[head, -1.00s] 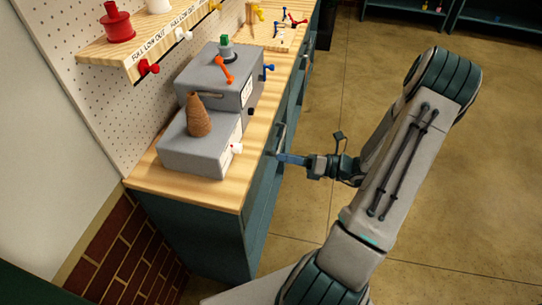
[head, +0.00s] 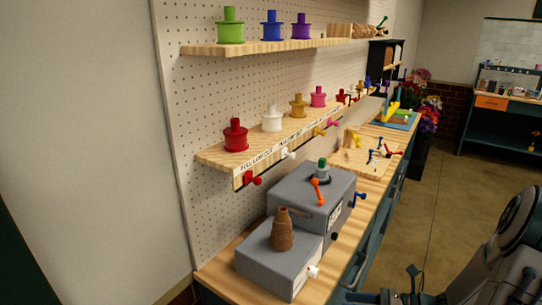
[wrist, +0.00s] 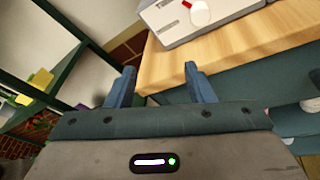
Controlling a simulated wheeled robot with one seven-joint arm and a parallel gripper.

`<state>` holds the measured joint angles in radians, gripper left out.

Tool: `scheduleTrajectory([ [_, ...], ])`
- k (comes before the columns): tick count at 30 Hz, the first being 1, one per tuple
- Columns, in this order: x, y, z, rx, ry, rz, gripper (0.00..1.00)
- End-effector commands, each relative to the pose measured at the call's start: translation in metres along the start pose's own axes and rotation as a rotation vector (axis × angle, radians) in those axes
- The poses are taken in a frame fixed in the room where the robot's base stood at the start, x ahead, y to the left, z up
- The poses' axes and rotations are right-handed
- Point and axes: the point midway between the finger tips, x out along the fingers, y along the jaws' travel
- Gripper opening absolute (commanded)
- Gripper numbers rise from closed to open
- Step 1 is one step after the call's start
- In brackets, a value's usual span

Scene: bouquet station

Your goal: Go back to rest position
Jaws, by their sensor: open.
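My gripper shows in the wrist view (wrist: 160,88) with its two blue fingers spread apart and nothing between them. It is in front of the edge of the wooden workbench (wrist: 230,55). In the head view my arm is at the lower right, and its gripper end is cut off or hidden at the bottom edge. The workbench top (head: 240,272) holds two grey boxes. The lower grey box (head: 265,268) carries a brown cone, and the taller one (head: 290,195) has an orange lever and a green-topped knob.
Wooden shelves on the pegboard hold coloured spools, including a red one (head: 236,136) and a green one (head: 230,28). A wooden board with small coloured pieces (head: 368,163) lies farther along the bench. Flowers (head: 428,105) stand beyond it. Open floor (head: 440,160) lies right of the bench.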

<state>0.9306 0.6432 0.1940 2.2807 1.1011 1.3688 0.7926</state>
Motion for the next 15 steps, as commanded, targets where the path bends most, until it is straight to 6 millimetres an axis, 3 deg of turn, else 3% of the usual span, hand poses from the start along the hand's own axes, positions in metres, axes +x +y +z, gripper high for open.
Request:
scheduleTrajectory([
  [6,0.025,0.052,0.003,-0.376,0.352,0.136,0.48],
  [15,0.030,0.108,0.003,-0.923,0.761,0.354,0.48],
])
